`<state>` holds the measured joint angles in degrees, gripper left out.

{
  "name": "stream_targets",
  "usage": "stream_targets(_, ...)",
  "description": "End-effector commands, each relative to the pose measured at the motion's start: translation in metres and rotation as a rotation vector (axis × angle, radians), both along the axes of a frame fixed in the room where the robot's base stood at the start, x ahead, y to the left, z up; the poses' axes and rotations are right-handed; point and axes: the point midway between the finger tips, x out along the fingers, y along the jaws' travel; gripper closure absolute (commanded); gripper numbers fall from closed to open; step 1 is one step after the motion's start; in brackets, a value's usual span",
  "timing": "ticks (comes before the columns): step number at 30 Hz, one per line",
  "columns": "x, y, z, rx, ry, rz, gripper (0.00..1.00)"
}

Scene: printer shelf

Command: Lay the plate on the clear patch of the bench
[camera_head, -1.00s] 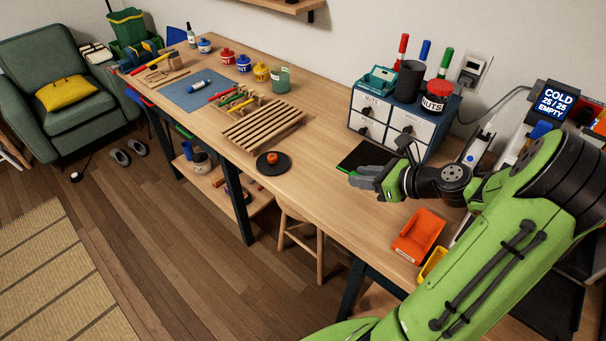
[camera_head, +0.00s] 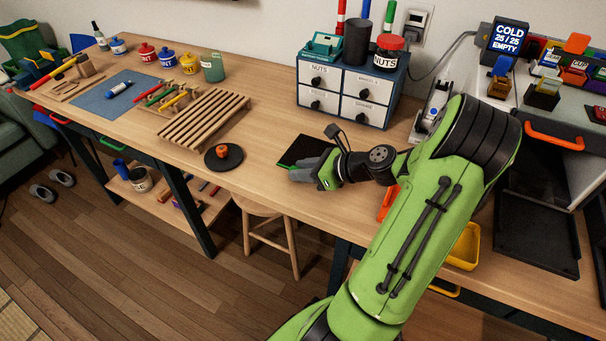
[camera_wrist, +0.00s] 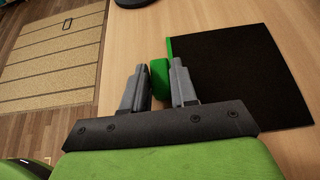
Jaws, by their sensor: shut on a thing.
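The plate (camera_head: 297,148) is a thin black square with a green edge and a green tab. It is flat over the bench top (camera_head: 262,186), in front of the drawer cabinet. In the wrist view the plate (camera_wrist: 238,78) spreads to the right of the fingers, and its green tab (camera_wrist: 159,78) sits between the fingertips. My gripper (camera_head: 296,172) is shut on this tab; it also shows in the wrist view (camera_wrist: 159,85). I cannot tell whether the plate touches the wood or is slightly above it. My gripper hides part of its near edge.
A drawer cabinet (camera_head: 347,95) carries a black cup and a red-lidded jar. A yellow bin (camera_head: 465,247) is at the right.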

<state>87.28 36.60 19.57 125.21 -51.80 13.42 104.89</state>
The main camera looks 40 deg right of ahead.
Motion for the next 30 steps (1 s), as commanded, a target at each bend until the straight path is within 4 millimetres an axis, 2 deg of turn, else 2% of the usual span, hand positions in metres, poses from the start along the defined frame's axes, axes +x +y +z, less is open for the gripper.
stream_targets(7, 0.000, 0.000, 0.000, 0.000, 0.001, 0.000, 1.00)
stream_targets(8, 0.000, 0.000, 0.000, -0.001, 0.001, -0.001, 0.68)
stream_targets(12, 0.000, 0.000, 0.000, -0.001, 0.001, -0.001, 0.47)
stream_targets(22, -0.002, -0.002, 0.005, -0.002, 0.001, -0.003, 0.47)
stream_targets(26, -0.024, -0.010, 0.020, -0.002, 0.003, -0.008, 0.47)
stream_targets(30, -0.057, -0.022, 0.040, -0.002, 0.002, -0.008, 0.47)
